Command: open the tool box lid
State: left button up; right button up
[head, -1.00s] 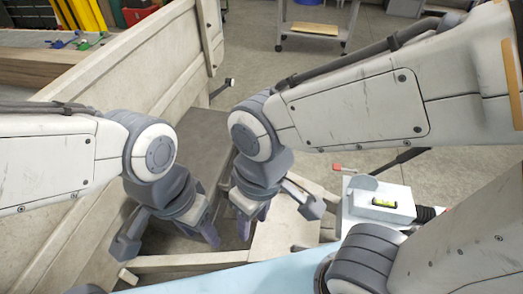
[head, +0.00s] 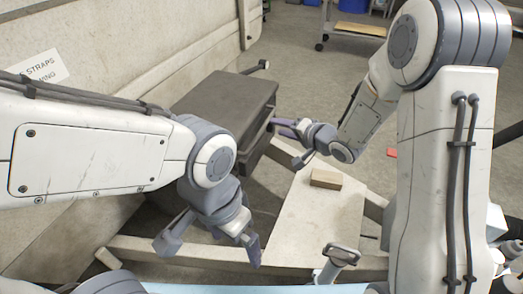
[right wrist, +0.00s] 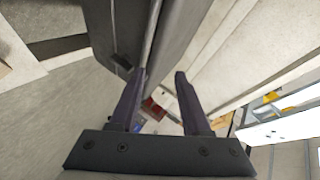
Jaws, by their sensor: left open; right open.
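The dark grey tool box (head: 226,92) stands beside the trailer's side wall in the head view, its lid down. My right gripper (head: 286,140) is open at the box's right side, near the lid's edge. In the right wrist view, the dark tool box (right wrist: 150,35) fills the top middle, and a lighter edge runs down toward the gap between the open fingers (right wrist: 158,95). I cannot tell whether they touch it. My left gripper (head: 212,246) is open and empty, in front of the box and apart from it. My left arm hides part of the box's near side.
A wooden block (head: 326,179) lies on a pale board (head: 310,215) right of the box. The trailer's side wall (head: 120,60) rises behind and left. A front rail (head: 140,247) crosses below my left gripper. A wheeled cart (head: 352,30) stands farther back on open floor.

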jog(key=m+y+b, duration=0.2)
jog(key=b, duration=0.1)
send_near(262, 128)
jog(key=f, duration=0.1)
jog(key=f+y, duration=0.1)
jog(key=shift+t, duration=0.4)
jog(key=b+x, duration=0.4)
jog(key=x, duration=0.5)
jog(key=shift+w+a, duration=0.15)
jog(key=shift+a, duration=0.15)
pick_arm(q)
notch_tip(262, 128, down, 9)
pick_arm(e)
grip_shut()
jog(key=shift+d, duration=0.1)
